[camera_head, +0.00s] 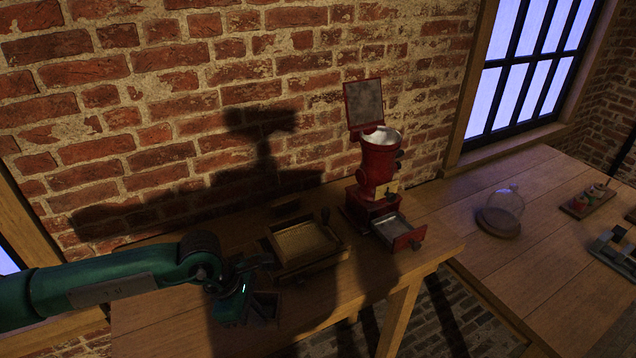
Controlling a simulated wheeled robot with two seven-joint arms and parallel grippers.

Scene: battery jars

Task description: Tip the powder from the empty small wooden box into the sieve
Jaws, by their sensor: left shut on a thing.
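My left gripper (258,282) reaches in from the left and is low over the wooden table, just left of the sieve. It is shut on a small dark box-like thing (266,304), which looks like the small wooden box. That thing is in deep shadow, so its inside and any powder cannot be made out. The sieve (305,240) is a square wooden frame with a tan inner surface, in the middle of the table. The held box is at its lower left, not over its middle. My right gripper is not in view.
A red grinder (378,165) with a raised lid (364,103) stands right of the sieve. Its drawer (399,231) is pulled out at the front. A brick wall is behind. A second table on the right bears a glass dome (503,205) and small trays (587,200).

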